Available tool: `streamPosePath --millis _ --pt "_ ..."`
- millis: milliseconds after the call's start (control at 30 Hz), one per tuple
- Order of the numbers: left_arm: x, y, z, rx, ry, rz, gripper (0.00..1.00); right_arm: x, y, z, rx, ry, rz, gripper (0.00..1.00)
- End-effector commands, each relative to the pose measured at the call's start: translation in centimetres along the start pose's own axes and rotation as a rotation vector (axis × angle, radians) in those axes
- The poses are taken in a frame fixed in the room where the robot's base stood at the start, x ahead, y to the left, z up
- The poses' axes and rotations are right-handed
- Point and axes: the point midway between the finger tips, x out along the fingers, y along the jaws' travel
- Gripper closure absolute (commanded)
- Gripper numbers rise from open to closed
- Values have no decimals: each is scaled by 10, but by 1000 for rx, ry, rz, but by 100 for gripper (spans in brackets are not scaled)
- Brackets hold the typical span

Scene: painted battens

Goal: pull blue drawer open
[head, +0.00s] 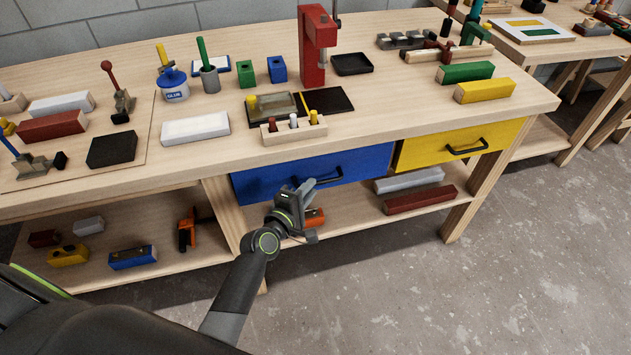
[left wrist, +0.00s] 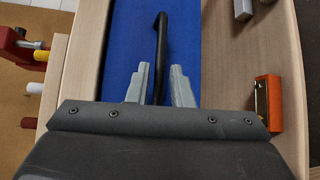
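The blue drawer (head: 262,182) sits under the front edge of the workbench, left of the yellow drawer, and looks closed. Its black bar handle (head: 335,176) is partly covered by my left gripper (head: 308,186) in the head view. In the left wrist view the blue front (left wrist: 185,35) fills the middle, and the handle (left wrist: 159,45) runs down between the two grey fingers of my left gripper (left wrist: 160,72). The fingers are apart, with a gap on each side of the handle. My right gripper is not in view.
The yellow drawer (head: 440,150) has its own black handle. Below, a shelf carries grey (head: 409,180) and dark red (head: 420,200) battens and an orange object (head: 314,217) near my gripper. The bench leg (head: 228,215) stands left of the blue drawer. The floor in front is clear.

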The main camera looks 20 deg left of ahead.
Motion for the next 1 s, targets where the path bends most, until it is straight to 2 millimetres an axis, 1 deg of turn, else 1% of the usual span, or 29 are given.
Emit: streamPosePath --millis 33,100,233,400,633,667,800,1000 --pt "9 1 0 1 -1 1 80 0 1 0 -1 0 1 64" --pt "19 0 0 1 0 1 80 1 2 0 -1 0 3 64" --pt "31 0 0 0 0 0 80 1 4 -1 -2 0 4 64" --pt "37 0 0 0 0 0 80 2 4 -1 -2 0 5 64" --pt "37 0 0 0 1 0 80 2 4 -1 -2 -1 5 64" --pt "37 0 0 0 1 0 83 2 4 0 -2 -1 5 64" --pt "37 0 0 0 1 0 100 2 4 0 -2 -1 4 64" --pt "37 0 0 0 1 0 100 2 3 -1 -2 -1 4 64"
